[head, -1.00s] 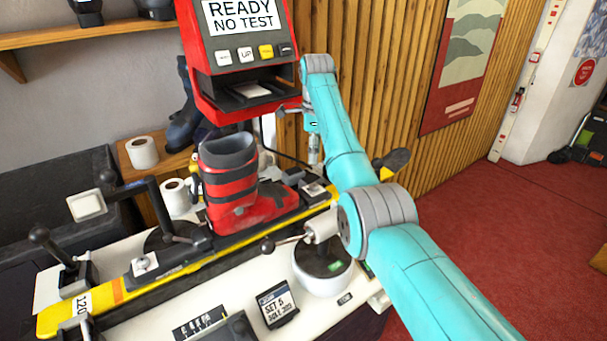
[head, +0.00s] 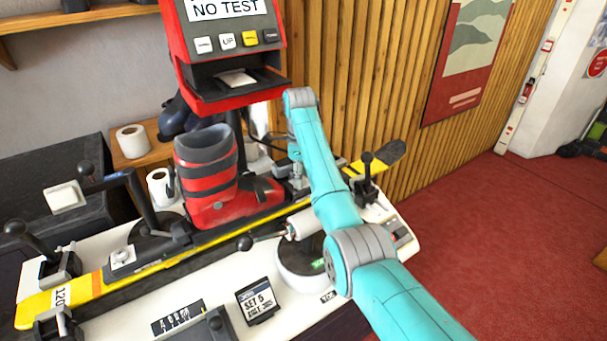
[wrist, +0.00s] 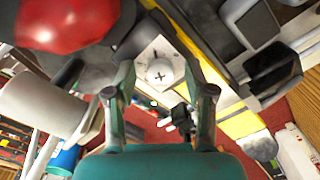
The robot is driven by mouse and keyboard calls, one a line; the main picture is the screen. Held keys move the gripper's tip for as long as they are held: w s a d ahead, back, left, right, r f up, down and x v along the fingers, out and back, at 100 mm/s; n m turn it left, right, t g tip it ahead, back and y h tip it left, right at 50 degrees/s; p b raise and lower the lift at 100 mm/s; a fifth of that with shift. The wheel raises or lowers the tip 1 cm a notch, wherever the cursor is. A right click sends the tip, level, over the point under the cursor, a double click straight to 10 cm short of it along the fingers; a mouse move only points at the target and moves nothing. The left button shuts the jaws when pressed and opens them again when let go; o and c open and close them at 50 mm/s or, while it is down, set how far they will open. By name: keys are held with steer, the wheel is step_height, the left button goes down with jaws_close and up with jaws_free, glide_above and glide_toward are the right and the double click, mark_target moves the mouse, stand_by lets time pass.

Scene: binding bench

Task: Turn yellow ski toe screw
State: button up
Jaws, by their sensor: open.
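The yellow ski (head: 88,288) lies clamped along the bench, with a red boot (head: 212,180) standing in its binding. In the wrist view, the toe screw (wrist: 160,74) is a round pale head with a cross slot on a white plate, beside the yellow ski edge (wrist: 240,122). My gripper (wrist: 158,78) is open, its two fingers on either side of the screw head; I cannot tell whether they touch it. In the head view, my gripper (head: 296,176) is down at the toe end of the boot, and the screw there is too hidden to make out.
A red machine (head: 228,60) reading "NO TEST" stands behind the boot. A black-knobbed clamp (head: 367,165) stands right of my gripper, and a lever with a black knob (head: 245,243) sticks out in front of the ski. A small "SET 6" display (head: 257,300) sits on the bench front.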

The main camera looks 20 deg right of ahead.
jaws_close()
steer(key=shift+n, duration=0.3)
steer(key=n, duration=0.5)
steer(key=shift+n, duration=0.3)
steer(key=n, duration=0.5)
steer(key=shift+s, duration=0.1)
steer(key=n, duration=0.6)
steer(key=shift+d+n, duration=0.1)
steer(key=shift+n, duration=0.3)
steer(key=n, duration=0.5)
steer(key=shift+d+n, duration=0.1)
steer(key=shift+n, duration=0.3)
